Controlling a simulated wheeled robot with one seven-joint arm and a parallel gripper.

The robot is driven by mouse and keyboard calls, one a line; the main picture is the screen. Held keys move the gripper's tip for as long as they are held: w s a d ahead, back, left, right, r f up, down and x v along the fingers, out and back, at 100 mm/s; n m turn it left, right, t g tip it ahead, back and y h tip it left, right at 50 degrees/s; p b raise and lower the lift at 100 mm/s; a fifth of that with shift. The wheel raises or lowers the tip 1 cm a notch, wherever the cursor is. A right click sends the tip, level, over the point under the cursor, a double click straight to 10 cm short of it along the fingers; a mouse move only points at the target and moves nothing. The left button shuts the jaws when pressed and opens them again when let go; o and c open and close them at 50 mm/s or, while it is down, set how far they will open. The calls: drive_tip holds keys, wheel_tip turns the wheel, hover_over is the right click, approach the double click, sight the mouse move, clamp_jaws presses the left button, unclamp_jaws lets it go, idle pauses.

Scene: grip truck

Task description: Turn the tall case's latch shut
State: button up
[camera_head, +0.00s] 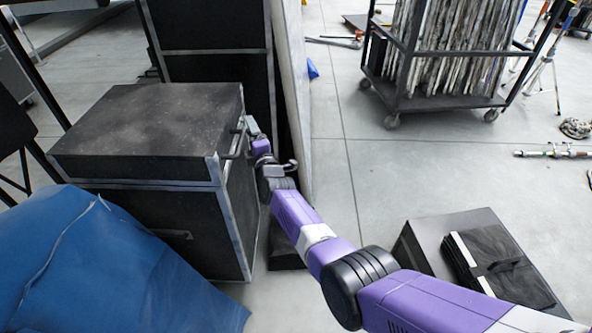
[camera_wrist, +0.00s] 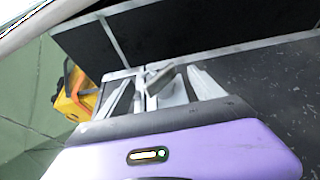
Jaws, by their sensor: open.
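The black case (camera_head: 150,125) with metal edging stands at the left in the head view, its speckled lid on top. My gripper (camera_head: 254,130) is at the upper part of its right side, close to the metal trim. In the wrist view my gripper (camera_wrist: 160,84) is open, with its two pale fingers apart. A small grey metal latch piece (camera_wrist: 161,76) shows between the fingers, standing at an angle over a bright plate on the case edge. I cannot tell whether the fingers touch it. In the head view my gripper and arm mostly hide the latch.
A blue cover (camera_head: 110,265) lies at the front left. A taller black case (camera_head: 205,40) stands behind, beside a pale upright panel (camera_head: 292,90). A wheeled rack (camera_head: 440,100) is at the back right. A dark box (camera_head: 480,260) sits right of my arm. Open floor lies between.

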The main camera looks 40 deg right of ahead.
drive_tip(key=s+a+r+m+p, duration=0.1)
drive_tip(key=s+r+m+p, duration=0.1)
drive_tip(key=s, duration=0.8)
drive_tip(key=s+a+r+m+t+y+p, duration=0.1)
drive_tip(key=s+a+r+m+p, duration=0.1)
drive_tip(key=s+m, duration=0.4)
drive_tip(key=s+a+r+m+y+p, duration=0.1)
drive_tip(key=s+r+m+p, duration=0.3)
drive_tip(key=s, duration=1.1)
drive_tip(key=shift+a+r+t, duration=0.3)
drive_tip(key=shift+a+r, duration=0.05)
drive_tip(key=shift+a, duration=0.1)
